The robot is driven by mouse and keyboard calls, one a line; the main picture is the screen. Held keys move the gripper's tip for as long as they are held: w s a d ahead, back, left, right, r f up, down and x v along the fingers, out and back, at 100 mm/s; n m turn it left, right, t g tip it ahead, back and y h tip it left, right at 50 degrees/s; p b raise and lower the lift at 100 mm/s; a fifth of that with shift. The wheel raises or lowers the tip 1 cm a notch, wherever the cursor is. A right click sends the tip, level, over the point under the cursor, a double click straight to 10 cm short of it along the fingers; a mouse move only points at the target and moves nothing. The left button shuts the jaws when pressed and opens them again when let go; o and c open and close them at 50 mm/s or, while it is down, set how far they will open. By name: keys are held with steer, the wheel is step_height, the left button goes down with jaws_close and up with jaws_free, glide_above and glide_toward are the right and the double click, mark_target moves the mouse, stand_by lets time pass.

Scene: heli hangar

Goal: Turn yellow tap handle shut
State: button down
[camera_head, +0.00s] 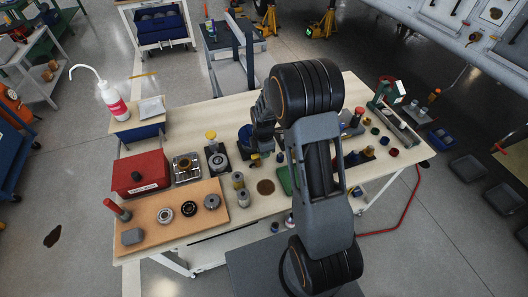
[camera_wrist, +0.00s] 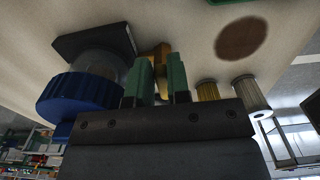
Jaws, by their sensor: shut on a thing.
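The yellow tap handle (camera_wrist: 161,58) shows as a narrow dull-yellow piece between the two green fingertips of my gripper (camera_wrist: 162,78) in the wrist view. My gripper is shut on it; the fingers hide part of it. Beside it on the left is a unit with a ridged blue cap (camera_wrist: 72,97), a clear body and a dark base (camera_wrist: 92,40). In the head view the blue-topped unit (camera_head: 244,134) stands mid-table, with a bit of yellow (camera_head: 254,157) near its foot. My gripper (camera_head: 263,142) is there, mostly hidden by my arm.
The workbench (camera_head: 240,112) is crowded. A yellow-knobbed device (camera_head: 211,135) and metal cylinders (camera_head: 240,189) stand left of the unit. A brown round patch (camera_head: 265,187) lies in front. A red box (camera_head: 140,172) and a brown board (camera_head: 160,228) are further left.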

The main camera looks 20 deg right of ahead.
stand_by(0.4)
steer(key=c, duration=1.1)
jaws_free()
step_height(320, 180, up, 14)
steer(key=shift+f, duration=0.1)
steer(key=shift+s+a+r+m+t, duration=0.55)
steer(key=shift+s+r+m, duration=0.6)
steer(key=shift+s+m, duration=1.85)
steer(key=shift+s+a+r+m+t, duration=0.3)
steer(key=shift+s+r+m+t, duration=0.65)
steer(key=shift+s+m, duration=2.05)
steer(key=shift+s+a+r+m+t, duration=0.4)
steer(key=shift+s+r+m, duration=1)
steer(key=shift+s+m, duration=1.55)
